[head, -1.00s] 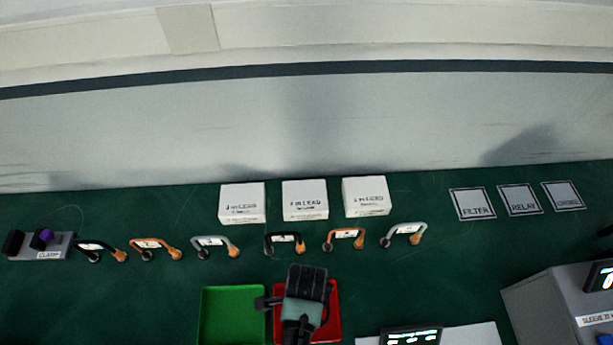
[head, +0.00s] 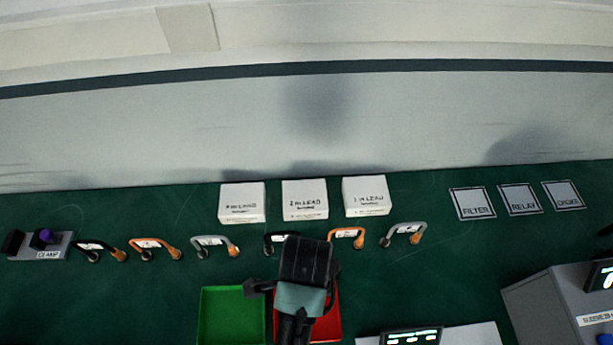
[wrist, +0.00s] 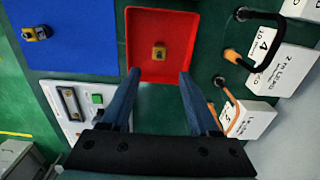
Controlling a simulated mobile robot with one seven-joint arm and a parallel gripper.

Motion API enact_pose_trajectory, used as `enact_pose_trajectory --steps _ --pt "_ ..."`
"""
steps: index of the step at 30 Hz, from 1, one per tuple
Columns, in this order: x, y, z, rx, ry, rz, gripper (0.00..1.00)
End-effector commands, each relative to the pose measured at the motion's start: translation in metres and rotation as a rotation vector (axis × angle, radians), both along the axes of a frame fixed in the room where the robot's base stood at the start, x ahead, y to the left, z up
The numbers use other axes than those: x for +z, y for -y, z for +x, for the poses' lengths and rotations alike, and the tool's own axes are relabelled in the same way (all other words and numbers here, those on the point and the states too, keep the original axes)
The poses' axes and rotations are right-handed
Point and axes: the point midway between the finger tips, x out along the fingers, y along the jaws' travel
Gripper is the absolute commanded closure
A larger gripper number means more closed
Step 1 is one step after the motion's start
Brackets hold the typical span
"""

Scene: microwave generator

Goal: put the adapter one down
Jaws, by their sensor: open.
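A small yellow-and-black block (wrist: 159,52), which may be adapter one, lies in the red tray (wrist: 197,30) in the wrist view. No label on it can be read. My gripper (wrist: 159,75) is open and empty, its two fingers apart, with the block beyond the fingertips and between their lines. In the head view my wrist hides part of the red tray (head: 332,325), and the block is not visible there. A second similar small block (wrist: 36,33) lies on a blue surface (wrist: 75,55) in the wrist view.
A green tray (head: 232,315) stands left of the red one. Several cable loops with orange ends, one of them grey (head: 405,232), line up behind, before three white boxes (head: 305,200). A grey housing (head: 560,305) stands at right. A panel (wrist: 80,110) shows in the wrist view.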

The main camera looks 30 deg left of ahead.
Motion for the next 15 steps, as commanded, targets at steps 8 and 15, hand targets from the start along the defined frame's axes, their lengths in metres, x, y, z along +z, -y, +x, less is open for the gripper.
enact_pose_trajectory --steps 8,15 --pt "0.012 0.001 -0.001 -0.001 -0.002 -0.001 0.38" --pt "0.026 -0.005 0.023 0.032 0.084 0.029 0.38"
